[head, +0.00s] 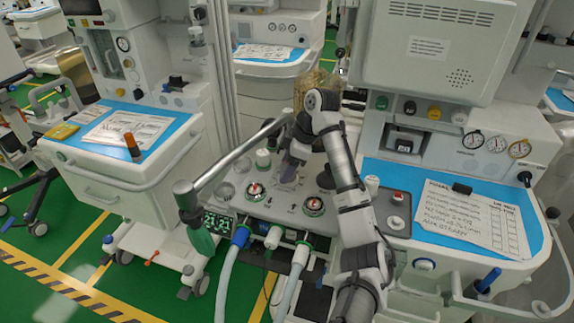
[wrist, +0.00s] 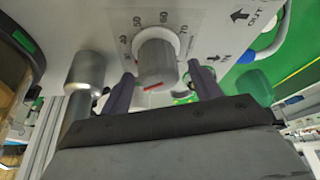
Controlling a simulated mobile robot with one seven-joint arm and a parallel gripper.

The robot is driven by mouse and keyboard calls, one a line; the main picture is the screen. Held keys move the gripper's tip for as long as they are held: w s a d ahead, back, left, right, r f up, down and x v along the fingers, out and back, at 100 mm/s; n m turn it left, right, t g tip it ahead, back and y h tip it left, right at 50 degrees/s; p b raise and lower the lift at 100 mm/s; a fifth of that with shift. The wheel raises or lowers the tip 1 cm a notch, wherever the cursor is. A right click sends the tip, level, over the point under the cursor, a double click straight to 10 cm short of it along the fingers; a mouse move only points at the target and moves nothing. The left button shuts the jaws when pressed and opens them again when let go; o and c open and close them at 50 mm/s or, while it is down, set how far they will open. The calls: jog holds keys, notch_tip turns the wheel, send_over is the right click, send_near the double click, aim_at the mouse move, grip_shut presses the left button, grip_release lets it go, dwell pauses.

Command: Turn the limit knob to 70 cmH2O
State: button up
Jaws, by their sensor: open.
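The limit knob (wrist: 156,58) is a grey cylinder on a pale panel in the wrist view. A printed scale around its base shows 30, 40, 50, 60 and 70, with 70 on the right. A red line crosses the knob's near end; which number it points to, I cannot tell. My gripper (wrist: 161,74) is open, with one dark finger on each side of the knob and visible gaps to both. In the head view my gripper (head: 289,170) is low over the panel of the middle cart, and I cannot make out the limit knob there.
A silver post (wrist: 86,72) stands close left of my gripper in the wrist view. In the head view, two round red-and-white dials (head: 255,191) (head: 313,206) sit on the panel near my gripper. A grey rail (head: 240,152) runs along its left side.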

jog(key=shift+a+f, duration=0.1)
jog(key=shift+f, duration=0.05)
jog(key=shift+c, duration=0.3)
jog(key=c, duration=0.9)
jog(key=shift+m, duration=0.3)
